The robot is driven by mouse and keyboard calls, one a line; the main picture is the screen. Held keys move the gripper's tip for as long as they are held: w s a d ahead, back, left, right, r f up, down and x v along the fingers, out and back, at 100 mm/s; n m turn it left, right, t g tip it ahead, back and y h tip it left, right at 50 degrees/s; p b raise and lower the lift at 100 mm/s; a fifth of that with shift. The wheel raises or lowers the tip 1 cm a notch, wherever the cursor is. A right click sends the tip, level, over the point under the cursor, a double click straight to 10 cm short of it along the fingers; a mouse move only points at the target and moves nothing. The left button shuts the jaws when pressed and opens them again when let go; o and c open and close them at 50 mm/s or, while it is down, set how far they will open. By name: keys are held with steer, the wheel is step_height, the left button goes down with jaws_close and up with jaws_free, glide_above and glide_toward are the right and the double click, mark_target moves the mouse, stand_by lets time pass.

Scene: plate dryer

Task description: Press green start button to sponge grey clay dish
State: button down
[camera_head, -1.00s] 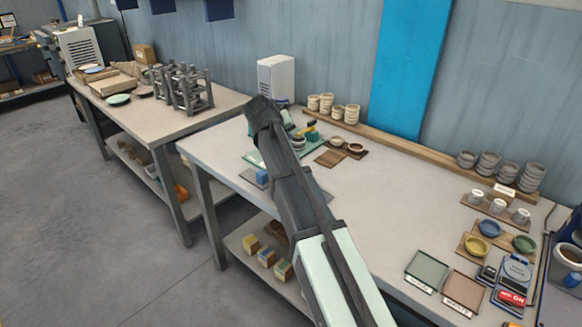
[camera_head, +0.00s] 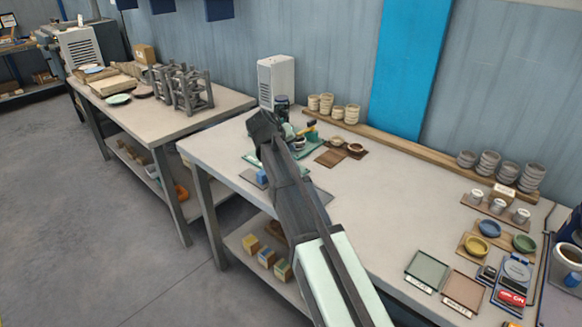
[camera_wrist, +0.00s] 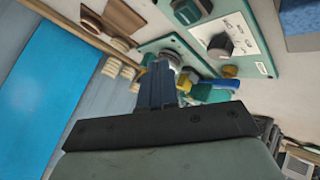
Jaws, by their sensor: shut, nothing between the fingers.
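My gripper (camera_wrist: 157,72) is shut and empty, pointing at a green station (camera_wrist: 262,68) in the wrist view. A round teal button-like piece (camera_wrist: 187,12) is on the station's upper part, apart from the fingertips. A white panel with a dark knob (camera_wrist: 220,44) is to the right of the fingers. A small round greyish dish-like thing (camera_wrist: 170,57) is just beyond the fingertips, partly hidden by them; I cannot tell whether they touch. In the head view the green station (camera_head: 316,152) is partly hidden behind my arm.
A blue-and-yellow tool (camera_wrist: 210,88) lies close to the right of the fingers. Small bowls on a brown board (camera_head: 354,147) stand right of the station, with stacked cups (camera_head: 326,103) and a white vented box (camera_head: 276,80) behind. The middle of the table (camera_head: 385,195) is clear.

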steer(key=shift+f, duration=2.25)
stand_by(0.4)
steer(key=shift+f, duration=0.35)
